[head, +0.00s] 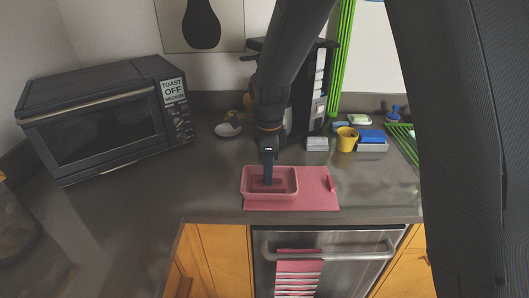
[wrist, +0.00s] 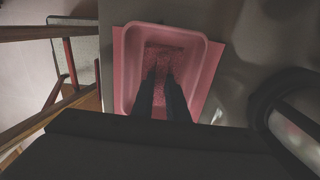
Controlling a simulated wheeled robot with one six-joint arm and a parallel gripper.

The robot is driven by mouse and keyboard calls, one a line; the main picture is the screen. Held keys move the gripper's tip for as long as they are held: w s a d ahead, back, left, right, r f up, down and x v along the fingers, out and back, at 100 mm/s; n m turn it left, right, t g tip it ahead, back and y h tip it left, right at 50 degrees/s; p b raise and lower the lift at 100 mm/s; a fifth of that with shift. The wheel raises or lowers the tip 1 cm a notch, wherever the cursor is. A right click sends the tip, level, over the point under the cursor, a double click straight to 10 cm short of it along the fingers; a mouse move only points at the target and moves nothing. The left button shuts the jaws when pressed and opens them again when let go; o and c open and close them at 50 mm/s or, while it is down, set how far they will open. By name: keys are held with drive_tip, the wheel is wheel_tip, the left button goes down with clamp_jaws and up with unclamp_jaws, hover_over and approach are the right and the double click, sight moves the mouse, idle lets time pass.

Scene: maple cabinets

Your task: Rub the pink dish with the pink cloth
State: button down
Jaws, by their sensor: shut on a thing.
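The pink dish (head: 246,188) is a shallow rectangular tray on the counter. It stands on the left part of a flat pink mat (head: 318,200). The dish also shows in the wrist view (wrist: 205,75), with its inside facing the camera. My gripper (head: 268,182) points down into the dish. In the wrist view my gripper (wrist: 162,82) is shut on the pink cloth (wrist: 165,57), a speckled darker pink piece lying inside the dish. Its fingers cover part of the cloth. I cannot tell how firmly the cloth touches the dish floor.
A toaster oven (head: 100,120) stands at the left. A yellow cup (head: 346,140), a blue sponge (head: 371,136) and a grey block (head: 317,144) are behind at the right. A pink striped towel (head: 298,275) hangs on the dishwasher handle (head: 340,254). The counter left of the dish is clear.

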drive_tip(key=shift+d+f+b, duration=0.1)
drive_tip(key=shift+d+b, duration=0.4)
drive_tip(key=shift+d, duration=0.55)
drive_tip(key=shift+s+a, duration=0.1)
drive_tip(key=shift+a, duration=0.05)
drive_tip(key=a+p, duration=0.1)
drive_tip(key=a, duration=0.2)
drive_tip(key=shift+a, duration=0.1)
drive_tip(key=shift+a+r+p, duration=0.1)
drive_tip(key=shift+r+p, duration=0.25)
drive_tip(key=shift+p, duration=0.05)
wheel_tip(320, 180, up, 2)
drive_tip(key=shift+r+p, duration=0.1)
drive_tip(key=shift+p, duration=0.2)
drive_tip(key=shift+r+p, duration=2.25)
drive_tip(key=shift+r, duration=0.5)
drive_tip(key=shift+r+p, duration=0.1)
drive_tip(key=shift+p, duration=0.65)
